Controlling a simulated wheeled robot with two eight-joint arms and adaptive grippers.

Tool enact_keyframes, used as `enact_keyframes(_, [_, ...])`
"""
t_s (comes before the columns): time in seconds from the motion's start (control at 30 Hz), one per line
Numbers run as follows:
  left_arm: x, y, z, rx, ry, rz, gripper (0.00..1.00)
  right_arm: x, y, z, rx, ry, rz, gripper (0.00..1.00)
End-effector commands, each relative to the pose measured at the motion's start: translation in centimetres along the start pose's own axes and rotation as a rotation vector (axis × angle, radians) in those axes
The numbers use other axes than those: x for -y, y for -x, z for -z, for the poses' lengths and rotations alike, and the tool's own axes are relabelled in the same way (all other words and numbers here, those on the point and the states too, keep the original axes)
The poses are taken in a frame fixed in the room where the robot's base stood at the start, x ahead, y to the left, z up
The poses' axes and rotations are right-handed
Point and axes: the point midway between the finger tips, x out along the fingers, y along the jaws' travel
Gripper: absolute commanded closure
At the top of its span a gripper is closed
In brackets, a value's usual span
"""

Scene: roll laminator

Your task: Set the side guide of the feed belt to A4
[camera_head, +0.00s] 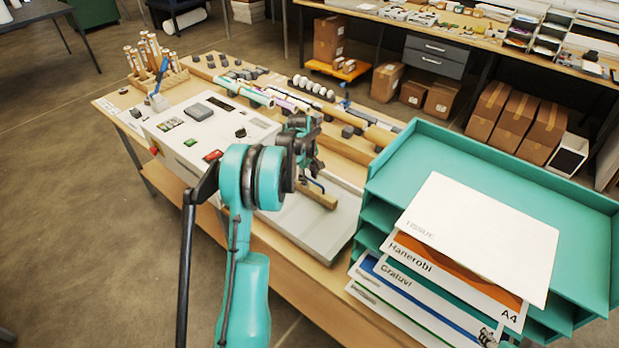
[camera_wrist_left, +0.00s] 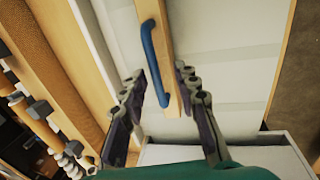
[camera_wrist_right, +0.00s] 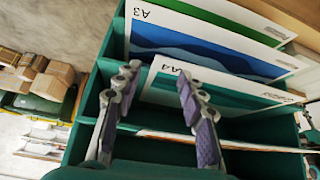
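The side guide (camera_head: 318,196) is a wooden bar lying over the pale feed belt (camera_head: 325,235) of the white laminator (camera_head: 190,132). A blue handle (camera_head: 313,184) stands on the guide, partly hidden by my arm. My left gripper (camera_head: 310,165) is above the guide. In the left wrist view, my left gripper (camera_wrist_left: 160,75) is open, its fingers on either side of the wooden bar (camera_wrist_left: 176,20) and the lower part of the blue handle (camera_wrist_left: 152,58). I cannot tell whether they touch. My right gripper (camera_wrist_right: 155,75) is open and empty in front of the paper tray.
A teal paper tray stack (camera_head: 405,160) stands right of the laminator, holding several printed sheets, with a white TISSUE sheet (camera_head: 480,235) on top. Rolls (camera_head: 290,103) and small knobs lie behind the laminator. Markings beside the belt are not readable.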

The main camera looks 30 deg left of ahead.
Motion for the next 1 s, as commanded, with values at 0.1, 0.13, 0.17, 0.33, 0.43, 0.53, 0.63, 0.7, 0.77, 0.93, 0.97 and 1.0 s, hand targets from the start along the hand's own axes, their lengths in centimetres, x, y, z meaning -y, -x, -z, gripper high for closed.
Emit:
enact_keyframes(0.1, [0.0, 0.8, 0.0, 0.000, 0.000, -0.001, 0.69, 0.0, 0.0, 0.0, 0.000, 0.000, 0.000, 0.60])
enact_keyframes(0.13, [0.0, 1.1, 0.0, 0.000, 0.000, -0.001, 0.69, 0.0, 0.0, 0.0, 0.000, 0.000, 0.000, 0.60])
enact_keyframes(0.17, [0.0, 1.6, 0.0, 0.000, 0.000, -0.001, 0.69, 0.0, 0.0, 0.0, 0.000, 0.000, 0.000, 0.60])
enact_keyframes(0.33, [0.1, 5.2, 0.0, 0.000, 0.001, -0.001, 0.69, 0.0, 0.0, 0.0, 0.000, 0.000, 0.000, 0.60])
enact_keyframes(0.43, [0.1, 7.4, 0.1, 0.000, 0.001, -0.001, 0.69, 0.0, 0.0, 0.0, 0.000, 0.000, 0.000, 0.60])
enact_keyframes(0.53, [0.2, 9.3, 0.1, 0.000, 0.001, 0.000, 0.69, 0.0, 0.0, 0.0, 0.000, 0.000, 0.000, 0.60])
enact_keyframes(0.63, [0.2, 10.7, 0.1, 0.000, 0.001, 0.000, 0.69, 0.0, 0.0, 0.0, 0.000, 0.000, 0.000, 0.60])
enact_keyframes(0.7, [0.2, 11.4, 0.1, 0.000, 0.001, 0.000, 0.69, 0.0, 0.0, 0.0, 0.000, 0.000, 0.000, 0.60])
enact_keyframes(0.77, [0.2, 11.8, 0.1, 0.000, 0.001, 0.000, 0.69, 0.0, 0.0, 0.0, 0.000, 0.000, 0.000, 0.60])
enact_keyframes(0.93, [0.2, 12.1, 0.1, 0.000, 0.001, 0.000, 0.69, 0.0, 0.0, 0.0, 0.000, 0.000, 0.000, 0.60])
enact_keyframes(0.97, [0.2, 12.1, 0.1, 0.000, 0.001, 0.000, 0.69, 0.0, 0.0, 0.0, 0.000, 0.000, 0.000, 0.60])
enact_keyframes(1.0, [0.2, 12.1, 0.1, 0.000, 0.001, 0.000, 0.69, 0.0, 0.0, 0.0, 0.000, 0.000, 0.000, 0.60])
